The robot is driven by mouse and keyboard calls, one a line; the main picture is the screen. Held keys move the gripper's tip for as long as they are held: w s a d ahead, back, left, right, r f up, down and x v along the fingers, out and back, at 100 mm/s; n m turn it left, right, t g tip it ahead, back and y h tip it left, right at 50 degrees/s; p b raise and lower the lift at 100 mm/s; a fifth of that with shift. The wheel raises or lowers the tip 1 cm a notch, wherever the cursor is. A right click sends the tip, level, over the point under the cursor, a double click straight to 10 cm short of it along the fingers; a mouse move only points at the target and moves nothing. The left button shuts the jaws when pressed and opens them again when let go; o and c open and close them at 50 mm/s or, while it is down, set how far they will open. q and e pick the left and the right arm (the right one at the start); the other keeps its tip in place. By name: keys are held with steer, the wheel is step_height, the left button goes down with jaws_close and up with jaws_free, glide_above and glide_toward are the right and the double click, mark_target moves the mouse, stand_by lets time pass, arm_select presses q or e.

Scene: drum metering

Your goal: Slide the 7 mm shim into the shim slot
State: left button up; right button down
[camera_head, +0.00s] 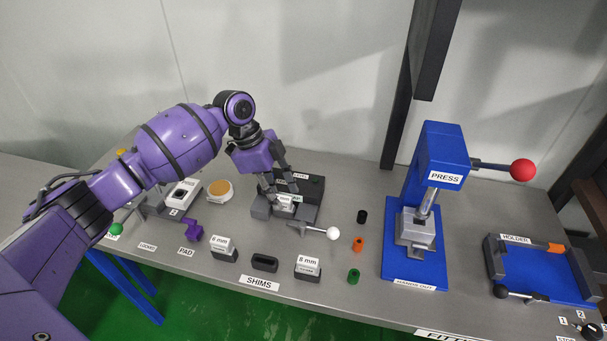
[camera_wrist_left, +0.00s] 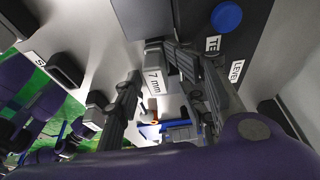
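The 7 mm shim (camera_wrist_left: 154,78) is a grey block with a white label. In the left wrist view it sits between the fingertips of my left gripper (camera_wrist_left: 153,68), which look closed on its sides. In the head view my left gripper (camera_head: 279,190) is low over the dark grey fixture (camera_head: 262,210) at the middle of the bench, with the shim's pale label (camera_head: 286,198) between its fingers. The fingers and the fixture hide the shim slot, so I cannot tell how deep the shim sits. My right gripper is out of view.
In front stand the 6 mm shim (camera_head: 222,243), an empty shim holder (camera_head: 264,263) and the 8 mm shim (camera_head: 308,264). A white-knobbed lever (camera_head: 332,233) sticks out from the fixture. Small coloured cylinders (camera_head: 358,244) and the blue press (camera_head: 442,155) stand to the right.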

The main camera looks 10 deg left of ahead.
arm_select(q)
steer(key=v, duration=0.6)
steer(key=shift+s+r, duration=0.2)
steer(key=shift+r, duration=0.1)
stand_by(0.6)
